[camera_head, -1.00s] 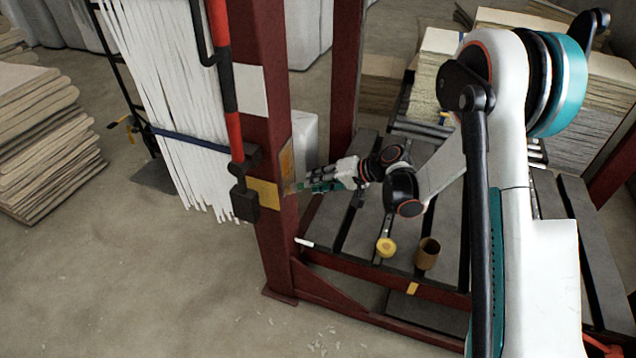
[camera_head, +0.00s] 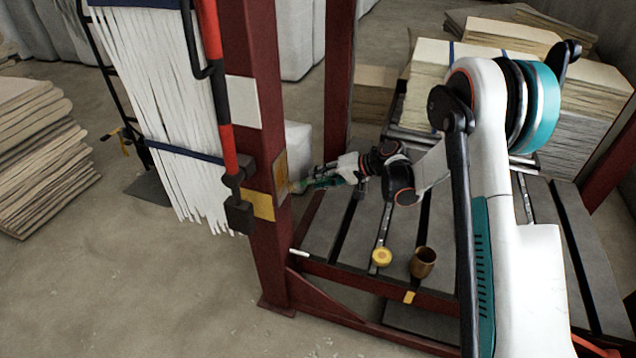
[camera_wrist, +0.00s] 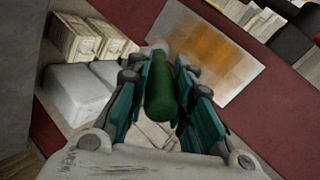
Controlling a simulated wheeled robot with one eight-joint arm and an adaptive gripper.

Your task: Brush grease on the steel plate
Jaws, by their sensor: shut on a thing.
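The steel plate (camera_head: 281,176) is fixed upright on the dark red post and carries an orange-yellow grease patch. In the wrist view the plate (camera_wrist: 247,68) fills the upper right, with orange-brown smears over its grey surface. My gripper (camera_head: 322,178) is beside the plate, to its right, shut on a brush with a green handle (camera_head: 318,183). In the wrist view the green brush handle (camera_wrist: 160,90) lies between the teal fingers of my gripper (camera_wrist: 168,78). The brush tip points towards the plate; its bristles are unclear, and I cannot tell whether they touch it.
A brass cup (camera_head: 423,263) and a small round yellow thing (camera_head: 381,257) stand on the slatted bench (camera_head: 340,225) below my arm. White strips (camera_head: 165,110) hang left of the post (camera_head: 252,60). Stacked boards (camera_head: 40,150) lie far left. Open floor lies in front.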

